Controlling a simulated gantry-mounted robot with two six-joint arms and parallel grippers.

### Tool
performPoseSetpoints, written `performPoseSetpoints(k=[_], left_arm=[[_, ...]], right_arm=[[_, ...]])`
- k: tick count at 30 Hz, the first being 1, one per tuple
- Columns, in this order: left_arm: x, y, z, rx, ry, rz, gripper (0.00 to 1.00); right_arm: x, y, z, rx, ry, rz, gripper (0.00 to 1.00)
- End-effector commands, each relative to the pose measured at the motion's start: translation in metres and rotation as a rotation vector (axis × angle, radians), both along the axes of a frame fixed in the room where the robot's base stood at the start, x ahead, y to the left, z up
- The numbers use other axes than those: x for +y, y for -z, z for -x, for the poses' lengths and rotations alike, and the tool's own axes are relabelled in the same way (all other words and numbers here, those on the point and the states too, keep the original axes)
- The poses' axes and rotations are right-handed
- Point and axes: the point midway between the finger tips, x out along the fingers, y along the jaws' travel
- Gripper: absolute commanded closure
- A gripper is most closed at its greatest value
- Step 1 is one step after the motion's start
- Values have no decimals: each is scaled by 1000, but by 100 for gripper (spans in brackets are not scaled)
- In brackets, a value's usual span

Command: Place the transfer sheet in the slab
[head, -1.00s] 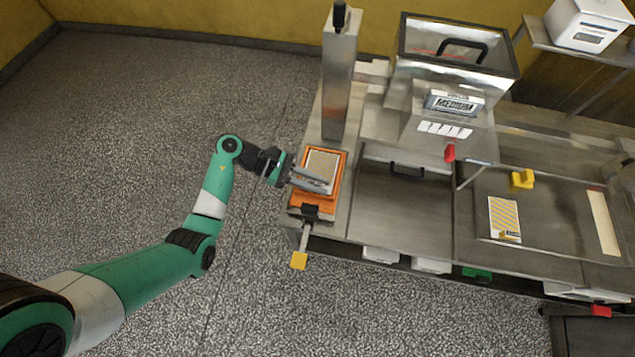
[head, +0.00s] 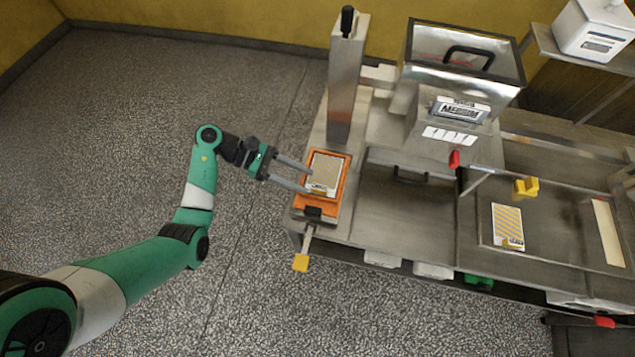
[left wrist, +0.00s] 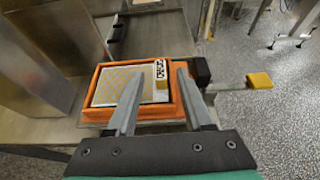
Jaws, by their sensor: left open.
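A patterned transfer sheet (head: 325,172) lies inside the orange slab frame (head: 336,203) on the left part of the steel machine. In the left wrist view the sheet (left wrist: 115,86) lies within the orange frame (left wrist: 103,115), with a small printed label block at its right end. My left gripper (head: 309,180) is open, its two fingers apart and pointing at the sheet from the left. In the left wrist view the fingertips (left wrist: 160,75) reach over the frame, and nothing is held between them. I cannot tell whether they touch the sheet. My right gripper is not in view.
A second striped sheet (head: 507,226) lies on the tray at the right, near a yellow block (head: 525,187). A tall steel column (head: 347,90) stands behind the frame. A yellow-ended lever (head: 301,262) sticks out in front. The floor at the left is clear.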

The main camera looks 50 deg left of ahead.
Motion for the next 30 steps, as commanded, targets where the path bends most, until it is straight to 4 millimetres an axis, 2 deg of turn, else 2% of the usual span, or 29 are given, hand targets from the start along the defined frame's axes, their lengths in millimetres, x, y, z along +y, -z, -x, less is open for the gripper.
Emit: performPoseSetpoints(k=[3, 9, 23, 26, 29, 30], left_arm=[[23, -11, 15, -1, -5, -2, 49], [42, -22, 31, 0, -2, -1, 49], [44, -27, 29, -11, -4, 1, 49], [41, -54, 5, -91, -45, 22, 49], [30, -122, -37, -261, -119, 113, 49], [22, -161, -53, -346, -146, 185, 49]], right_arm=[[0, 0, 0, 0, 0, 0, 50], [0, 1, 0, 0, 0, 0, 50], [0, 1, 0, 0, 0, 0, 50], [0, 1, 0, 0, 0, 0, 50], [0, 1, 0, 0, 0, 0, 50], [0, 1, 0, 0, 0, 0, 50]])
